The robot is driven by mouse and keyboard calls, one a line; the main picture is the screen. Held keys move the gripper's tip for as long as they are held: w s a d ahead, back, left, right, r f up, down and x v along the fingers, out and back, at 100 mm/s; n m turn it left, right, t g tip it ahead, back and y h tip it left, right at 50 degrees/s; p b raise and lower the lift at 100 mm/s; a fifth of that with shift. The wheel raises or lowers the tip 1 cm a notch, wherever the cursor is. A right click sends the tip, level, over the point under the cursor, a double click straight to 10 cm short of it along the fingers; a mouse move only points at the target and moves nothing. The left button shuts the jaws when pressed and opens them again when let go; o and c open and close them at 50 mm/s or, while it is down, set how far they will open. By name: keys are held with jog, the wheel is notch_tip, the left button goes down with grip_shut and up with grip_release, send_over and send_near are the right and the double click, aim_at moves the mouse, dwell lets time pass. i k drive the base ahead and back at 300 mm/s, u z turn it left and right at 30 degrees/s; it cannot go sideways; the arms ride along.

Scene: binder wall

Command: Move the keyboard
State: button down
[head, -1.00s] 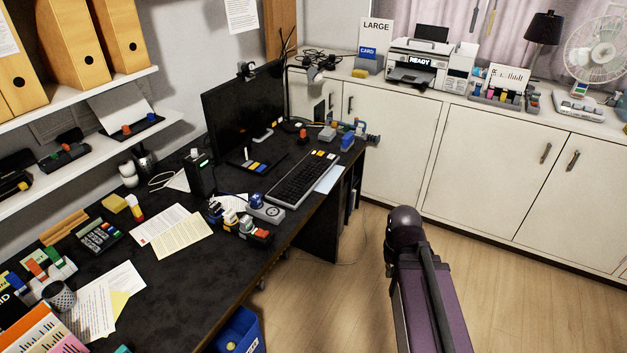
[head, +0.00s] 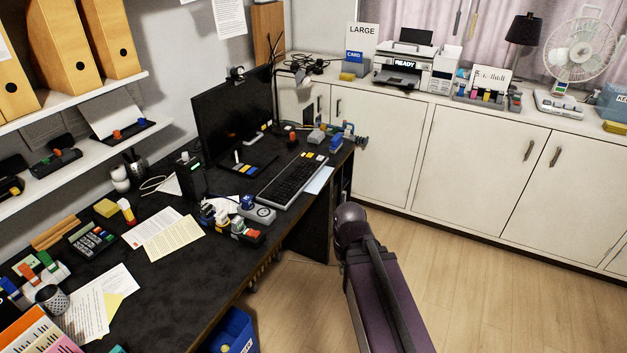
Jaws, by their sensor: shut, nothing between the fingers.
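The keyboard (head: 292,178) is dark with a few yellow and white keys at its far end. It lies flat on the black desk (head: 190,285), near the desk's right front edge and in front of the monitor (head: 234,112). My arm shows at the lower middle as a purple link and a dark rounded joint, over the floor to the right of the desk. My gripper is not visible, so its distance from the keyboard cannot be seen.
A grey device with a blue knob (head: 257,213) and small coloured items sit close to the keyboard's near end. More small items are beyond its far end. White cabinets (head: 470,160) line the back. A blue bin (head: 233,332) stands below the desk. The floor at right is clear.

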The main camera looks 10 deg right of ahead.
aim_at(281, 191)
jog(key=z, duration=0.05)
jog(key=i, duration=1)
jog(key=u, duration=0.05)
